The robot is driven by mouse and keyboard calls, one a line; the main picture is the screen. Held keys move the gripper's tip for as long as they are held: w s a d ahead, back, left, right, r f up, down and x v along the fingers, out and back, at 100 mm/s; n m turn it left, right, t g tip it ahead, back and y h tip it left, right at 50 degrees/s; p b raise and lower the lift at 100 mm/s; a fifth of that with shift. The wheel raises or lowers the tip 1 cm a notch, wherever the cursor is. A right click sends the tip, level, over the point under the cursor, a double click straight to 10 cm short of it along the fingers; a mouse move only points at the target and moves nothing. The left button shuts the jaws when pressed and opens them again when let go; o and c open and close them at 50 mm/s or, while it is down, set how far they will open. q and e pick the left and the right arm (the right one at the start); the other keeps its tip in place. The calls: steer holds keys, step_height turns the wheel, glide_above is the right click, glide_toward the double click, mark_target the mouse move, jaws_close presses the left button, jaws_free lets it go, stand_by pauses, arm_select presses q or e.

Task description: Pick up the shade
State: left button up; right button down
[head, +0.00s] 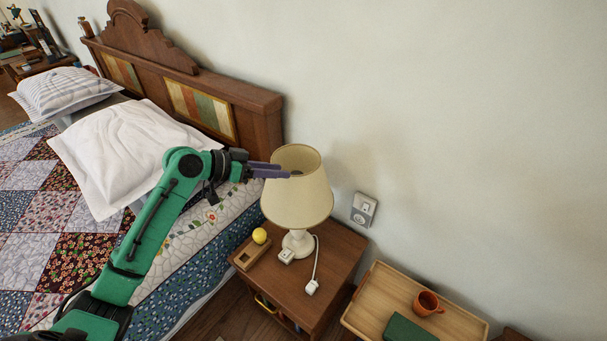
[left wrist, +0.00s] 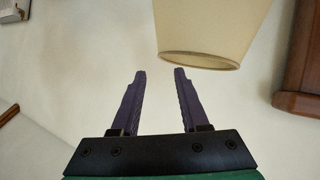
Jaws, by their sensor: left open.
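The cream lamp shade (head: 297,200) sits on a white lamp base (head: 298,242) on the wooden nightstand, its open top facing up. My left gripper (head: 284,170) is open with dark purple fingers. In the head view its fingertips overlap the upper left rim of the shade. In the left wrist view the shade (left wrist: 208,30) is ahead and to the right of the fingertips (left wrist: 160,72). Nothing is between the fingers, and they look apart from the shade. My right gripper is in neither view.
The nightstand (head: 335,262) also holds a yellow ball (head: 260,236), a small wooden holder (head: 250,253) and a white corded plug (head: 312,287). A wall outlet (head: 363,209) is behind. A wooden tray (head: 370,290) with an orange cup (head: 428,302) stands right. The bed headboard (head: 262,115) is left.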

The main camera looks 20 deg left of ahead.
mark_target(309, 173)
arm_select(q)
steer(key=p+x, duration=0.2)
steer(key=x, duration=0.9)
steer(key=shift+a, duration=0.1)
steer(key=c, duration=0.7)
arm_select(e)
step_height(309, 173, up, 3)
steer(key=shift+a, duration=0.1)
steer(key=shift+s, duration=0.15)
